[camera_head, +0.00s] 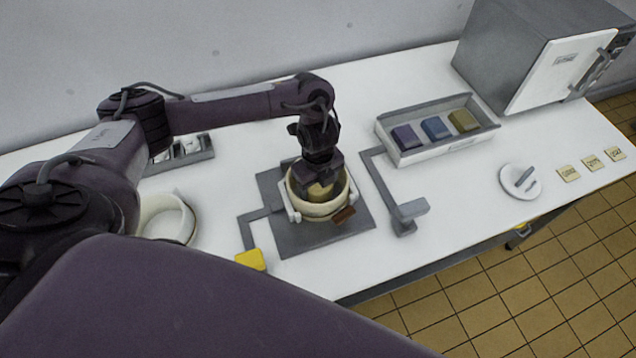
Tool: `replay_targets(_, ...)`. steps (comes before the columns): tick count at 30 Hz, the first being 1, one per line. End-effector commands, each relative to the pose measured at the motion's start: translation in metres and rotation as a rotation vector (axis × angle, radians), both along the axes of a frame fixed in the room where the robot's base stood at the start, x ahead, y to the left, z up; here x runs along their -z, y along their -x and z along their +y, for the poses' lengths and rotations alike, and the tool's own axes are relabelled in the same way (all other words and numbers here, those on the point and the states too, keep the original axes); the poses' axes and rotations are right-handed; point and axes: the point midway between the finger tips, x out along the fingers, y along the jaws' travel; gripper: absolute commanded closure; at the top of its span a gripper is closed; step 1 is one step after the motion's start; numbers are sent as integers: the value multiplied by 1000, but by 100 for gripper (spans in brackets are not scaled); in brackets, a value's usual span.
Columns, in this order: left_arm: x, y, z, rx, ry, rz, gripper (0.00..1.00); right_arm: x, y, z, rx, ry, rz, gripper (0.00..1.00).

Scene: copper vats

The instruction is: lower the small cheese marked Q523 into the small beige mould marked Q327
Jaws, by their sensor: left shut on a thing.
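The beige mould (317,210) is a round open pot standing on a dark grey plate in the middle of the table. My left gripper (321,185) points down into the mould's opening and is shut on a small yellowish cheese (319,194). The cheese is inside the mould's rim as seen from above; whether it touches the bottom cannot be told. The marks Q523 and Q327 cannot be read. My right gripper is not in view.
A grey plate (290,238) with a bent arm and yellow block (251,259) lies under the mould. A tray (440,152) holds purple, blue and olive blocks. Another pale pot (186,222) is partly hidden by my arm. A grey cabinet (520,50) stands back right.

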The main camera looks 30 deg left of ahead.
Motion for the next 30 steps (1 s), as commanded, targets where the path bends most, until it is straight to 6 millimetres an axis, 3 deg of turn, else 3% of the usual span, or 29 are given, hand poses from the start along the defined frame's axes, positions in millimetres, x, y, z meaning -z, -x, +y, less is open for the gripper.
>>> replay_targets(26, 9, 0, 0, 0, 0, -1, 65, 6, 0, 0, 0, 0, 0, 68)
replay_targets(27, 9, 0, 0, 0, 0, -1, 31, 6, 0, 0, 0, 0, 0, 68)
replay_targets(30, 9, 0, 0, 0, 0, -1, 18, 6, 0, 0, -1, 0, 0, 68)
